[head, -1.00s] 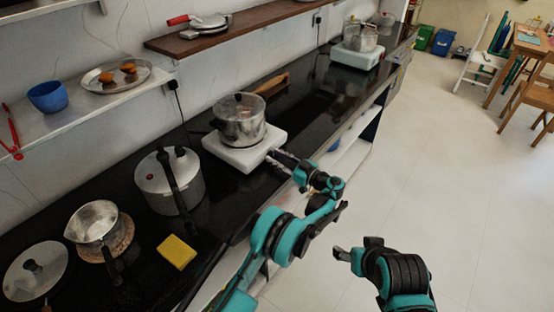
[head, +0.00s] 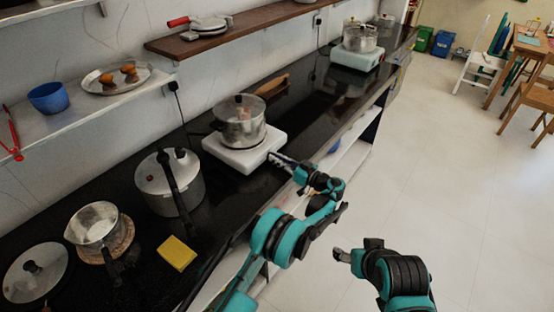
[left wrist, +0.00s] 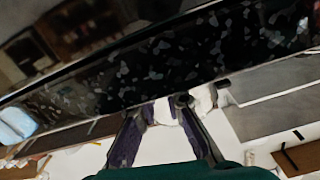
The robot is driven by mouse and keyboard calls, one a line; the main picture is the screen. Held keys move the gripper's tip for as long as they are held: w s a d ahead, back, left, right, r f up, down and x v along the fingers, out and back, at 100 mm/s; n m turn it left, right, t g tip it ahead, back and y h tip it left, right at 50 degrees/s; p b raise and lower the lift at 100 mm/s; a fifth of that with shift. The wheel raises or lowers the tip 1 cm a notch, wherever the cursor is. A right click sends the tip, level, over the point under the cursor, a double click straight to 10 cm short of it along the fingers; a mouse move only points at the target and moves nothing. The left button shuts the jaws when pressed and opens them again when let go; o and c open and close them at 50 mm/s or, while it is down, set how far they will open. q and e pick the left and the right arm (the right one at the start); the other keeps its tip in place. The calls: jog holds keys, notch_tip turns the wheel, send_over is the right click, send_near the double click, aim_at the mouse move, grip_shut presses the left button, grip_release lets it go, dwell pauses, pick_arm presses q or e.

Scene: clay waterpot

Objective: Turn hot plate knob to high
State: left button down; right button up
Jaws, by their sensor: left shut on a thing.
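The white hot plate (head: 232,158) stands on the black counter with a lidded glass pot (head: 240,126) on it. My left gripper (head: 275,158) is at the front right edge of the hot plate. Its fingers are shut on the hot plate knob, which the fingers hide in the head view. In the left wrist view the fingers (left wrist: 168,106) close around a small part, with white showing between and beside them; the knob's setting cannot be read. My right gripper (head: 340,254) hangs over the floor, away from the counter; its jaw opening is unclear.
On the counter (head: 225,195) to the left are a pressure cooker (head: 152,178), a yellow sponge (head: 177,252) and a saucepan (head: 95,222). A second hot plate (head: 358,57) with a pot stands farther along. The floor (head: 450,180) to the right is clear.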

pick_arm(q)
jog(key=shift+m, duration=2.2)
jog(key=c, duration=1.6)
grip_release()
jog(key=shift+d, duration=0.15)
jog(key=v, duration=0.7)
jog(key=shift+s+d, duration=0.1)
